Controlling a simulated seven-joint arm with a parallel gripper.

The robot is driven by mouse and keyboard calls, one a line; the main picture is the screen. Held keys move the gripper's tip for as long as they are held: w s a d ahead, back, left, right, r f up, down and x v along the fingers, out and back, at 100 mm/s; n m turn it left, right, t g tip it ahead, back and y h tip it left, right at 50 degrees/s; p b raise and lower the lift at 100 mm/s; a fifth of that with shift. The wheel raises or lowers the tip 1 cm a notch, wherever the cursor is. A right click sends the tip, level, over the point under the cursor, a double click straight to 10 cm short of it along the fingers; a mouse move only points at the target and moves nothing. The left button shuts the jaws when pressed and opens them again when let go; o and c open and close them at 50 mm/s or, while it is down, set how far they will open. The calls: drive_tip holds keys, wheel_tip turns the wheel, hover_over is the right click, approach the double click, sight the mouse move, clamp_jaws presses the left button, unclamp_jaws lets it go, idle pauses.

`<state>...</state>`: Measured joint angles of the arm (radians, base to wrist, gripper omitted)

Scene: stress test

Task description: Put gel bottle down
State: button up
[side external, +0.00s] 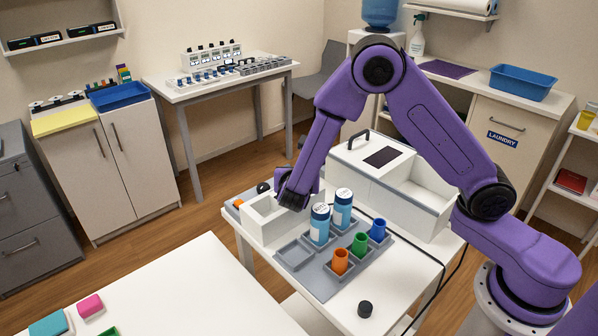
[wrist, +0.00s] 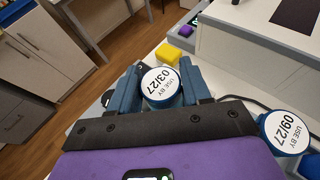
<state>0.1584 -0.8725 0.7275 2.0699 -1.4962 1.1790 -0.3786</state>
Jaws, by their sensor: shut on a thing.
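My gripper (side external: 293,203) is shut on a bottle, the gel bottle (wrist: 161,84), with a round white lid marked "USE BY 03/27" and a blue rim. In the wrist view it sits between the two blue fingers. In the side view I cannot make it out at the gripper, which is low beside a white open bin (side external: 262,230). Two similar blue bottles with white lids stand just right of the gripper, one nearer (side external: 319,226) and one farther (side external: 342,210). A bottle marked "09/27" (wrist: 286,132) shows at the right of the wrist view.
A grey tray (side external: 318,284) on the white table carries an orange cup (side external: 340,262), a green cup (side external: 359,244) and a blue cup (side external: 378,230). A white machine (side external: 405,197) stands behind. A black knob (side external: 365,309) lies near the front. A yellow block (wrist: 168,54) is beyond the fingers.

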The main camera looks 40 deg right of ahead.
drive_tip(key=shift+f, duration=0.1)
drive_tip(key=o, duration=1.1)
drive_tip(key=shift+s+a+r, duration=0.15)
drive_tip(key=shift+a+r, duration=0.05)
drive_tip(key=shift+r, duration=0.05)
drive_tip(key=v, duration=1.1)
drive_tip(key=s+d+m+g, duration=0.1)
drive_tip(key=s, duration=0.1)
drive_tip(key=s+d+m+g, duration=0.1)
drive_tip(key=s+d, duration=0.1)
drive_tip(key=s+d+r+m+g+y, duration=0.1)
drive_tip(key=s+m, duration=0.1)
drive_tip(key=shift+d, duration=0.3)
drive_tip(key=s+d+m+g+y, duration=0.1)
drive_tip(key=s+m+g+y, duration=0.1)
drive_tip(key=s, duration=0.5)
drive_tip(key=s+d+r+m+g+y, duration=0.1)
drive_tip(key=s+m+g+y, duration=0.1)
drive_tip(key=s+m+y, duration=0.2)
drive_tip(key=s+d+m+g+y, duration=0.2)
drive_tip(key=s+m+y, duration=0.1)
drive_tip(key=s, duration=0.7)
drive_tip(key=shift+s+d+r+m, duration=0.1)
drive_tip(key=shift+r+m, duration=0.3)
drive_tip(key=shift+m, duration=0.3)
